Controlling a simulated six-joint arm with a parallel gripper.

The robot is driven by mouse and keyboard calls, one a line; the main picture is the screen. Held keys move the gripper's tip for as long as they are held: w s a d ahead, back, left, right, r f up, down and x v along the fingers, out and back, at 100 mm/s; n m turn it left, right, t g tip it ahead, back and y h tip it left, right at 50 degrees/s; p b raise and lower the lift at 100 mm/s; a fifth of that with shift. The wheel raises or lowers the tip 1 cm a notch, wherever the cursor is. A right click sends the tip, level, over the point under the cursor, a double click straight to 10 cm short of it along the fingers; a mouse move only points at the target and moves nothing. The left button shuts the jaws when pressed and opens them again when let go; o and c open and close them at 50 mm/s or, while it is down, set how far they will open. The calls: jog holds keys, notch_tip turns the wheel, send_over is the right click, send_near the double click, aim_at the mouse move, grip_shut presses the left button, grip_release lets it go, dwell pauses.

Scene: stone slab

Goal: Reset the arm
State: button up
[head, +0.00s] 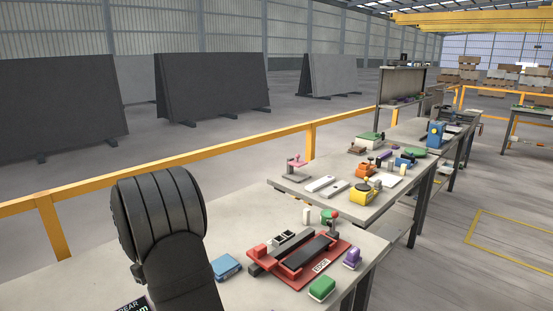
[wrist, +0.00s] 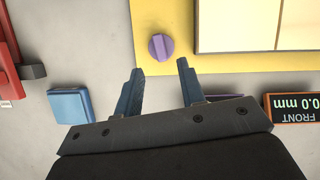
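My gripper (wrist: 158,80) shows in the wrist view with its two blue-grey fingers apart and nothing between them. A purple knob (wrist: 161,46) on a yellow-edged board (wrist: 185,62) lies just beyond the fingertips. In the head view my dark, ribbed arm rises at the lower left over the near bench, and the gripper itself is hidden there.
A blue block (wrist: 71,105) lies left of my gripper, and a display (wrist: 293,108) lies to the right. On the near bench (head: 250,224) are a red fixture (head: 325,272), a green block (head: 322,288) and a purple block (head: 352,258). A second bench (head: 330,211) stands beyond.

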jog(key=x, duration=0.7)
jog(key=shift+d, duration=0.1)
jog(key=v, duration=1.7)
jog(key=x, duration=1.7)
jog(key=shift+f, duration=0.15)
jog(key=m+g+y, duration=0.1)
jog(key=m, duration=0.2)
jog(key=shift+d+m, duration=0.1)
jog(key=shift+m, duration=0.3)
jog(key=m+y, duration=0.1)
jog(key=m, duration=0.3)
jog(key=shift+w+d+g, duration=0.1)
jog(key=shift+g, duration=0.3)
jog(key=m+y, duration=0.2)
jog(key=m, duration=0.2)
jog(key=shift+d+m, duration=0.1)
jog(key=shift+m, duration=0.3)
jog(key=m+y, duration=0.2)
jog(key=m, duration=0.2)
jog(key=shift+d+m, duration=0.1)
jog(key=shift+m, duration=0.2)
jog(key=shift+t, duration=0.3)
